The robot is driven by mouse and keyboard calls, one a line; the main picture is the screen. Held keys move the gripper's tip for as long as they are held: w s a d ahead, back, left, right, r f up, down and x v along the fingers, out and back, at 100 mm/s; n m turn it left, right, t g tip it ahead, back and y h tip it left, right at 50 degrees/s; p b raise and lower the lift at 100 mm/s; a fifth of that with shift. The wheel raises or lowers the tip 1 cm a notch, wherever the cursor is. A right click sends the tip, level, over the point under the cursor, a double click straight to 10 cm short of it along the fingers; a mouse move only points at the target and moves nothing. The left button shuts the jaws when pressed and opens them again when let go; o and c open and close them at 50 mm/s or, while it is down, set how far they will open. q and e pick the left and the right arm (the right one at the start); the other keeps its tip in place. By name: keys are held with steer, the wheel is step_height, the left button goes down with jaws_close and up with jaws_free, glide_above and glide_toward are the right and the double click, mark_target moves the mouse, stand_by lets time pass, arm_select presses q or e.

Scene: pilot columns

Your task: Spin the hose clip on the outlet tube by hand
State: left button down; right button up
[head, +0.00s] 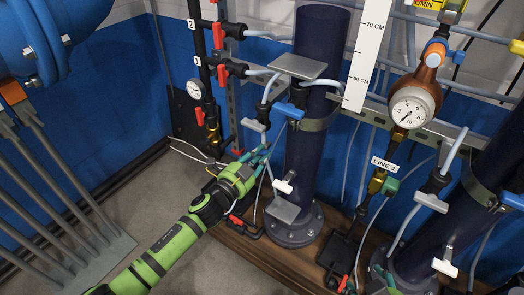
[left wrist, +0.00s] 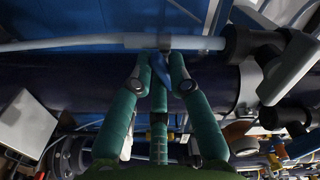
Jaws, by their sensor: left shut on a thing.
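My left gripper (head: 262,152) reaches up from the lower left to the thin outlet tube beside the dark column (head: 312,100). In the left wrist view its teal fingers (left wrist: 161,62) close on a small blue piece (left wrist: 163,74), which looks like the hose clip's tab, just under a pale sleeve (left wrist: 195,42) on the tube (left wrist: 60,45). The fingers hide much of it. A pale clip piece (head: 253,125) shows just above the fingertips in the head view.
A black elbow (left wrist: 240,44) joins the tube close to the fingers. A flanged base (head: 293,228) and grey plates surround the column. A gauge (head: 413,107) and a second dark column stand to the right. Floor at left is partly clear beside grey pipes (head: 50,190).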

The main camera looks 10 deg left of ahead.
arm_select(q)
steer(key=shift+w+a, duration=0.15)
steer(key=shift+a, duration=0.2)
steer(key=shift+m, duration=1.5)
steer(key=m, duration=0.2)
steer(key=shift+a+m, duration=0.1)
steer(key=shift+m, duration=0.2)
steer(key=c, duration=1.3)
jaws_free()
steer(key=shift+o, duration=0.2)
